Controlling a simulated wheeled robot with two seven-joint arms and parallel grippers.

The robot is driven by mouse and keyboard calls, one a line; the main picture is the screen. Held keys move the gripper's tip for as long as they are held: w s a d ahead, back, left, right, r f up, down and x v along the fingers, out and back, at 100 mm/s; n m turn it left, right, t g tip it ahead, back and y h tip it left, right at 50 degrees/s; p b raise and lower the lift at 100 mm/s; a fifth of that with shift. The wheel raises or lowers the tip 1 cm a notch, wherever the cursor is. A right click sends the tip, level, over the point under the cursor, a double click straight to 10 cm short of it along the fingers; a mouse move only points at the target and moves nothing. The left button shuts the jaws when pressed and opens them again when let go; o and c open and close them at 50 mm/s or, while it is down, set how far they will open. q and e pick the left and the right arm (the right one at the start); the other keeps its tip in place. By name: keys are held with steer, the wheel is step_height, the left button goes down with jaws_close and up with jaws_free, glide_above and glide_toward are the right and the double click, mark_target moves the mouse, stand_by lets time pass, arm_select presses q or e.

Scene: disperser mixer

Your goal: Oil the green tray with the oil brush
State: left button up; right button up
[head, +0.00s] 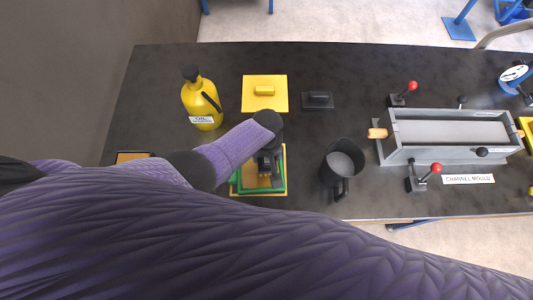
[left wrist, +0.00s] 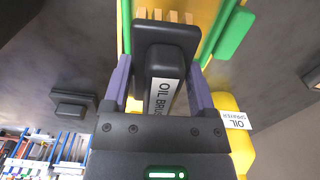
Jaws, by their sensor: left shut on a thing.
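The green tray (head: 285,180) lies on the dark table under my left gripper, which hides part of it; its green rim also shows in the left wrist view (left wrist: 234,35). My left gripper (left wrist: 158,88) is shut on the black oil brush (left wrist: 165,42), whose label is partly readable. The brush's pale bristles (left wrist: 168,15) point toward the tray, over its tan and yellow area. In the head view the gripper (head: 268,160) is above the tray; I cannot tell whether the bristles touch it. My right gripper is not in view.
A yellow oil bottle (head: 201,103) stands left of the tray. A yellow lid-like plate (head: 265,101) and a small black block (head: 318,100) lie behind it. A dark mug (head: 342,168) stands to its right, then the grey channel mould (head: 450,149) with red-knobbed levers.

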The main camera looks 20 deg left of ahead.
mark_target(267, 171)
arm_select(q)
steer(key=shift+r, duration=0.15)
steer(key=shift+s+d+r, duration=0.1)
steer(key=shift+s, duration=0.25)
steer(key=shift+s+d+p, duration=0.2)
steer(key=shift+s+p, duration=0.35)
steer(key=shift+s+d+p, duration=0.2)
steer(key=shift+s+p, duration=0.3)
steer(key=shift+s, duration=0.05)
steer(key=shift+s+d, duration=0.1)
steer(key=shift+s, duration=0.25)
